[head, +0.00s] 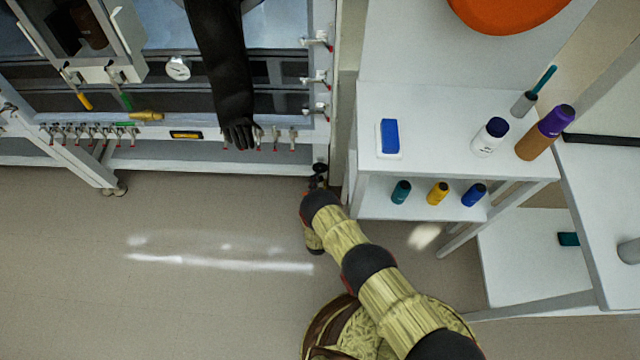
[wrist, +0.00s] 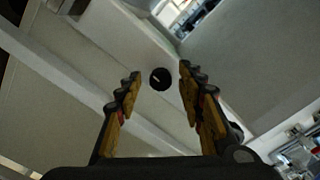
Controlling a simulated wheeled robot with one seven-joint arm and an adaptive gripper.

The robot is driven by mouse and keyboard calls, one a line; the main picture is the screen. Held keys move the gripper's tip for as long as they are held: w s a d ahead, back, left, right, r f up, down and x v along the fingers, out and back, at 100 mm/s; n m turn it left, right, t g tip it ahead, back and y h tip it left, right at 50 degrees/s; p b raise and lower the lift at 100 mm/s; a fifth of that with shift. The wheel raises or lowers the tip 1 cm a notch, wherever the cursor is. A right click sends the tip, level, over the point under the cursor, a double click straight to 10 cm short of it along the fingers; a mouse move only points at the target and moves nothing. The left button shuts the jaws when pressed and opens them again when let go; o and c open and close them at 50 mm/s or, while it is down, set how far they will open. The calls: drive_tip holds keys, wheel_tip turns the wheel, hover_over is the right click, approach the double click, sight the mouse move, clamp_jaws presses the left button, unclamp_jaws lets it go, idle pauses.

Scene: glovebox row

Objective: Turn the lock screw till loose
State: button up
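In the wrist view a round black knob with a pale slot or mark, likely the lock screw (wrist: 161,79), sits on a pale beam. My gripper (wrist: 159,74) is open, with one finger on each side of the knob in the picture. The fingers appear apart from it, and nothing is held between them. In the head view my gripper (head: 318,174) is a small dark shape by the lower right corner of the glovebox frame (head: 325,130). The screw cannot be made out there.
A black glove (head: 225,80) hangs from the glovebox front. Several small valves with red tips line the frame. A white shelf unit (head: 450,105) with bottles stands close to the right of my gripper. The floor (head: 150,220) at left is clear.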

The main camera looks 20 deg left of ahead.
clamp_jaws()
idle(0.5)
